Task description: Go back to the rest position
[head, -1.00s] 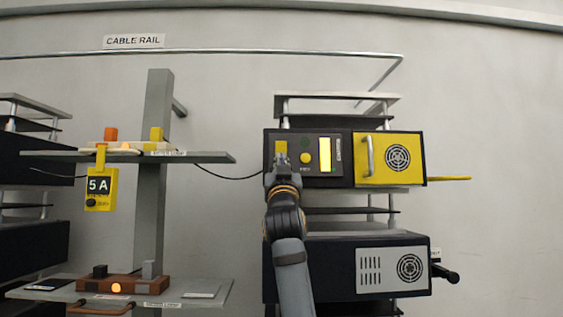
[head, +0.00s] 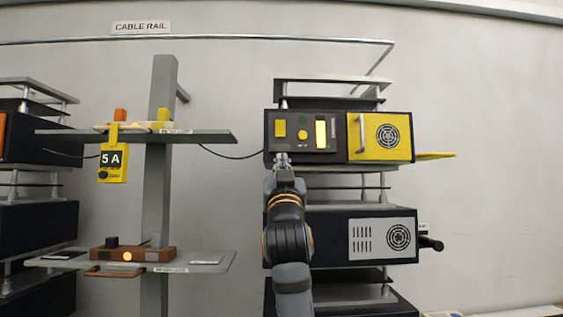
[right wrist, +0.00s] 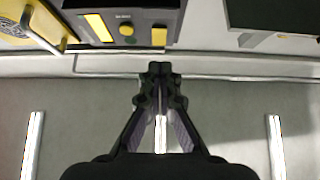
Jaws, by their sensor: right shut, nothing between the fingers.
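My right gripper (head: 282,158) is at the lower left of the upper black unit's front (head: 290,150) in the head view, its tip just below the panel with a yellow lever plate (head: 280,128). Its fingers are shut and empty; they also show in the right wrist view (right wrist: 160,70), apart from the panel. The yellow plate also shows in the right wrist view (right wrist: 159,37). My left gripper is not in view.
A yellow door (head: 370,140) with a handle is on the upper unit. A black unit (head: 325,235) with a side lever (head: 432,243) stands below. Bare wall lies to the right.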

